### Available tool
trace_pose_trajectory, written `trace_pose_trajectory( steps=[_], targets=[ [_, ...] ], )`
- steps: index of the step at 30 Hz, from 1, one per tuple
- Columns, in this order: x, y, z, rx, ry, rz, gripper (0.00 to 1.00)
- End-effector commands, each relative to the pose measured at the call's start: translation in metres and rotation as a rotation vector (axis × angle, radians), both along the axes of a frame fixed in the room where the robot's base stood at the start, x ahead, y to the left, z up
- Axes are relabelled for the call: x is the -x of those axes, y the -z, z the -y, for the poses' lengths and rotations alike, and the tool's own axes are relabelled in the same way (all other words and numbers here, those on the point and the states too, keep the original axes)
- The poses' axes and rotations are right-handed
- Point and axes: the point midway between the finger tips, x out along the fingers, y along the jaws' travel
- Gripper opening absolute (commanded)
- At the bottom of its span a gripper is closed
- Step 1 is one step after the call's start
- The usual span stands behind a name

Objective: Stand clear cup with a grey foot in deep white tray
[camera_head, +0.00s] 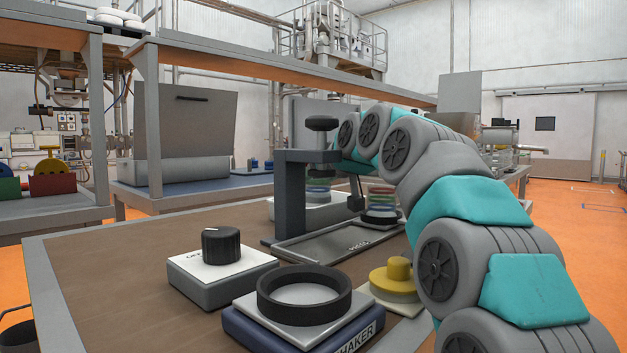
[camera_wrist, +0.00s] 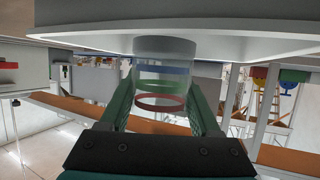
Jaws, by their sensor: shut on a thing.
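The clear cup (camera_wrist: 160,85) with blue, green and red rings is between the two green fingers of my gripper (camera_wrist: 161,80), which is shut on it. I cannot tell whether the foot touches the tray floor. In the head view the white tray (camera_head: 322,213) is partly behind the dark stand, and the held cup (camera_head: 318,188) shows over it. My gripper is largely hidden there behind the stand.
The dark stand (camera_head: 290,195) with a black knob rises in front of the tray. Another clear ringed cup (camera_head: 381,194) with a dark foot is to its right. A dial box (camera_head: 222,275), a shaker (camera_head: 303,305) and a yellow weight (camera_head: 395,280) stand nearer. The table's left is bare.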

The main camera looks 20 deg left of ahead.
Motion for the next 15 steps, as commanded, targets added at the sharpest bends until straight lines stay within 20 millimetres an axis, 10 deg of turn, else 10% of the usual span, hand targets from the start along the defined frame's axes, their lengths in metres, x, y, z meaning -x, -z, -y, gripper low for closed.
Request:
trace_pose_trajectory(
  steps=[15],
  targets=[
    [0.000, 0.013, 0.000, 0.000, 0.000, 0.000, 0.01]
  ],
)
